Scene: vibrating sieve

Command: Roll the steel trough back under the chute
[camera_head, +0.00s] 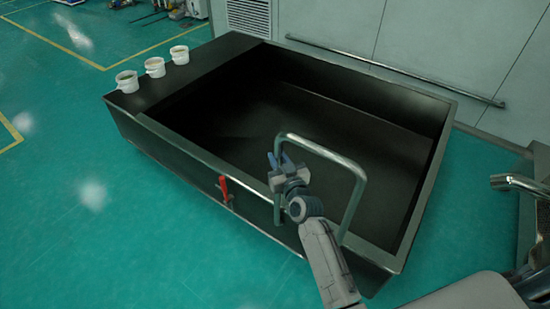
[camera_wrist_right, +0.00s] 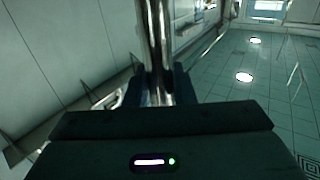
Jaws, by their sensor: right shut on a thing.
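The steel trough (camera_head: 185,160) is a large dark open box standing on the green floor, set at an angle in the head view. Its inside looks empty. A bent metal tube handle (camera_head: 352,205) rises from its near side. My right gripper (camera_head: 281,166) is shut on the left part of this handle, above the near rim. In the right wrist view, the handle bar (camera_wrist_right: 157,45) runs upright between the fingers. My left gripper is out of view. No chute can be made out.
Three white cups (camera_head: 154,67) stand on the trough's flat left end. A grey panelled wall (camera_head: 440,45) with a long rail (camera_head: 400,72) lies close behind the trough. A shiny pipe (camera_head: 520,184) shows at the right edge. The floor (camera_head: 60,210) at left is clear.

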